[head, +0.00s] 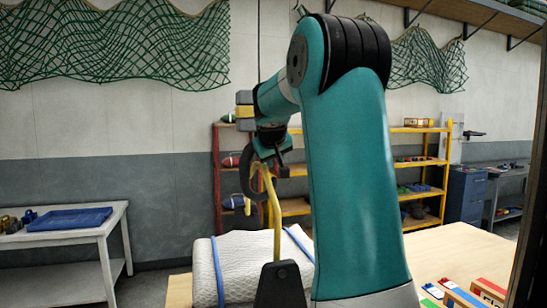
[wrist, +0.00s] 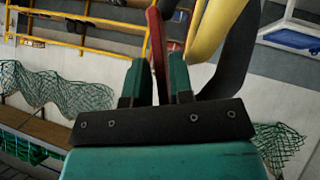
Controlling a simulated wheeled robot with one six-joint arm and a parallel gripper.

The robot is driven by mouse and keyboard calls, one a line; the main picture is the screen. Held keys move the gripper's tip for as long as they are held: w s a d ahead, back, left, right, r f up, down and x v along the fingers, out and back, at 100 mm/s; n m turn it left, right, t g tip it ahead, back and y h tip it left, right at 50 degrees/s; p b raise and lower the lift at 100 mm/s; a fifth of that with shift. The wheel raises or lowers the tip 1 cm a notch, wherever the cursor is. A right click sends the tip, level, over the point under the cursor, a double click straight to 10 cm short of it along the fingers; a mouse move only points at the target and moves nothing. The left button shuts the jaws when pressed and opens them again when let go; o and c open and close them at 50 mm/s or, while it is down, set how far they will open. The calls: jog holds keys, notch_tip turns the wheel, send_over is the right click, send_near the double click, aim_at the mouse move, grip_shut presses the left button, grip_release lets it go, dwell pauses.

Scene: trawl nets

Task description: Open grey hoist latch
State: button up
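A dark grey curved hoist hook (head: 246,172) hangs at left of centre in the head view, below a grey and yellow block (head: 244,105). It also shows in the wrist view (wrist: 236,55). A bent yellow bar (head: 272,205) reaches up to the hook and shows large in the wrist view (wrist: 214,28). My gripper (head: 278,158) is right beside the hook and the bar's top. In the wrist view a red strip (wrist: 156,40), possibly the latch, lies between the teal fingertips (wrist: 158,70), with a gap visible. Contact is not clear.
A white padded bundle with blue straps (head: 250,262) lies on the wooden table (head: 455,250) below. A side bench (head: 70,240) with a blue tray stands left. Shelves (head: 415,130) stand behind.

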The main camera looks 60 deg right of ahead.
jog(key=shift+x, duration=0.85)
grip_shut()
jog(key=shift+s, duration=0.1)
